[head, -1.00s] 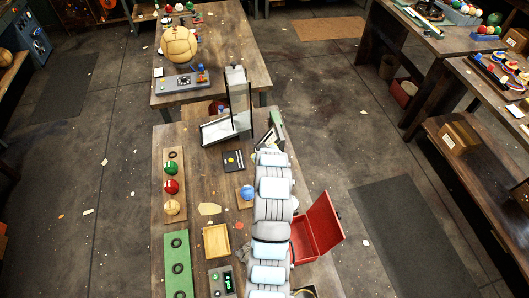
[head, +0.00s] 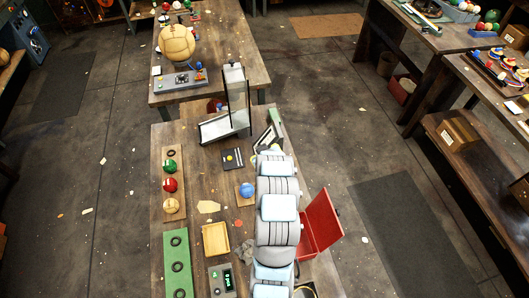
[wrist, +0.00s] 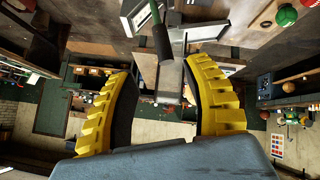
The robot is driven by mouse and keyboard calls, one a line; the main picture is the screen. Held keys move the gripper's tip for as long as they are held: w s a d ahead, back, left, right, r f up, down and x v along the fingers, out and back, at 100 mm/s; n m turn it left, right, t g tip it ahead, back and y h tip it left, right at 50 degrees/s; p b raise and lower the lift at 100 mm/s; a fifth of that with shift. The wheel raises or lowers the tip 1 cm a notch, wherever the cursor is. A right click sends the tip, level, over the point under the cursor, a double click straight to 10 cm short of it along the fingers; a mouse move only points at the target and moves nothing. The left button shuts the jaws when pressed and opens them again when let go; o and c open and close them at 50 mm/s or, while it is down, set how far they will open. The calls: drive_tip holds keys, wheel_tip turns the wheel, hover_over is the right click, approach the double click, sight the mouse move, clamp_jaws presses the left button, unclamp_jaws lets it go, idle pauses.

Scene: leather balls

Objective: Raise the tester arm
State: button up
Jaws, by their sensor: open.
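My gripper (wrist: 165,95) shows in the wrist view, with its two yellow ribbed fingers apart and nothing between their pads. In the head view, a metal-framed tester (head: 237,98) with an upright panel and a low tray stands at the far end of the near bench. My arm hides the gripper there.
The near bench (head: 190,220) holds a rack of small balls (head: 171,185), a wooden tray (head: 216,239), a green board (head: 177,265) and a blue ball (head: 247,190). An open red box (head: 320,225) stands right of my arm. A second bench with a large leather ball (head: 177,43) is beyond.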

drive_tip(key=shift+v, duration=1.15)
